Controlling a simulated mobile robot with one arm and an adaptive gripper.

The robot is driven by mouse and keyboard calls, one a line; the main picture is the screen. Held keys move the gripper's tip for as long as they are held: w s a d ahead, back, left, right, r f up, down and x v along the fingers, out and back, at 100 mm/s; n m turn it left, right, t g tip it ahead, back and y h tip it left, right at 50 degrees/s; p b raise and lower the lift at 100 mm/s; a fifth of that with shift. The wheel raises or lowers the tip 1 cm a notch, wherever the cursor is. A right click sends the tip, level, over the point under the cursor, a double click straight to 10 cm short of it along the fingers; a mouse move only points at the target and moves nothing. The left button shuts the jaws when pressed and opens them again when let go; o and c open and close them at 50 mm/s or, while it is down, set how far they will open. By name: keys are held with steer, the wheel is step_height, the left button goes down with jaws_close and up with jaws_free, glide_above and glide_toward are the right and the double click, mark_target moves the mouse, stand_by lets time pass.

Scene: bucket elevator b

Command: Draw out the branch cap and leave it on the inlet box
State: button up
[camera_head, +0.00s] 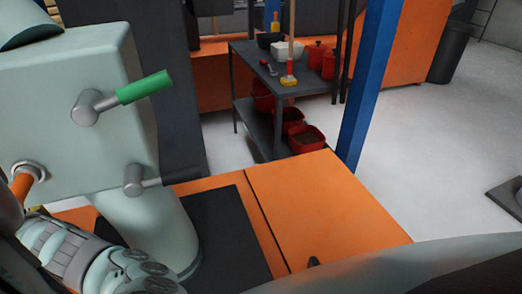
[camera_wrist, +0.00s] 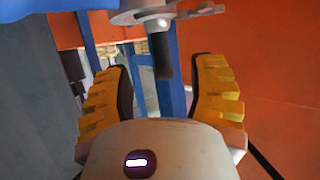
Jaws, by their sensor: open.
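In the wrist view my gripper (camera_wrist: 162,78) is open, its two yellow ribbed fingers wide apart. A dark rod (camera_wrist: 161,58) hangs from a grey round metal piece (camera_wrist: 165,14) at the top, in line with the gap between the fingers. I see no finger contact with it; I cannot tell whether this is the branch cap. In the head view an orange plug-like piece (camera_head: 20,185) shows at a round metal fitting on the pale green housing (camera_head: 60,100). I cannot confirm which part is the cap. A broad orange box top (camera_head: 320,205) may be the inlet box.
A lever with a green grip (camera_head: 145,87) sticks out from the housing. A blue post (camera_head: 370,85) rises behind the orange top. A grey shelf table (camera_head: 275,65) holds red containers (camera_head: 316,54) and tools. Open pale floor (camera_head: 425,150) lies to the right.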

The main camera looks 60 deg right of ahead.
steer(key=b+x, duration=0.2)
steer(key=x, duration=0.4)
steer(key=shift+a, duration=0.1)
steer(key=shift+w, duration=0.35)
steer(key=shift+o, duration=0.4)
steer(key=shift+s, duration=0.1)
jaws_close()
